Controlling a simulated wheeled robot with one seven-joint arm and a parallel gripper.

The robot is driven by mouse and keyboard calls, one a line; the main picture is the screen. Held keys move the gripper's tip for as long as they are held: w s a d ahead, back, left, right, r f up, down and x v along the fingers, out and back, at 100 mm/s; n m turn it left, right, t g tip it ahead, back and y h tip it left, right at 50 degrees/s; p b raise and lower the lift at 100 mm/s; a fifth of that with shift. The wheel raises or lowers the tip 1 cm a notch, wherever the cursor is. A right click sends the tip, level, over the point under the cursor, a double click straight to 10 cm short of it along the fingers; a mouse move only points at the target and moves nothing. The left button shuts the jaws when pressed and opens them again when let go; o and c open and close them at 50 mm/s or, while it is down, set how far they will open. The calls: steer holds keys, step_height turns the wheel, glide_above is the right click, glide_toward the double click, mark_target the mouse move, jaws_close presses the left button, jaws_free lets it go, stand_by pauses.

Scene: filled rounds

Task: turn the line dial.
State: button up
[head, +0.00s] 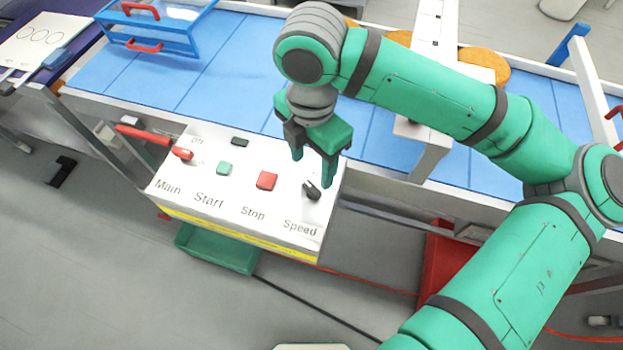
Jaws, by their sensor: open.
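The line dial is a small black knob (312,190) above the word Speed, at the right end of the white control panel (275,212). My gripper (313,172) is open and points down just above the dial. One finger is close to the dial's right side and the other is farther up and left. I cannot tell whether the right finger touches the dial. Nothing shows between the fingers.
The panel also bears a red Main switch (182,153), a green Start button (224,168) and a red Stop button (267,180). A blue conveyor (235,70) runs behind it. A green bin (215,249) and a red bin (440,270) stand below.

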mark_target(311, 188)
step_height(311, 188, down, 8)
steer(key=shift+f, duration=0.1)
steer(key=shift+c, duration=0.7)
steer(key=c, duration=0.9)
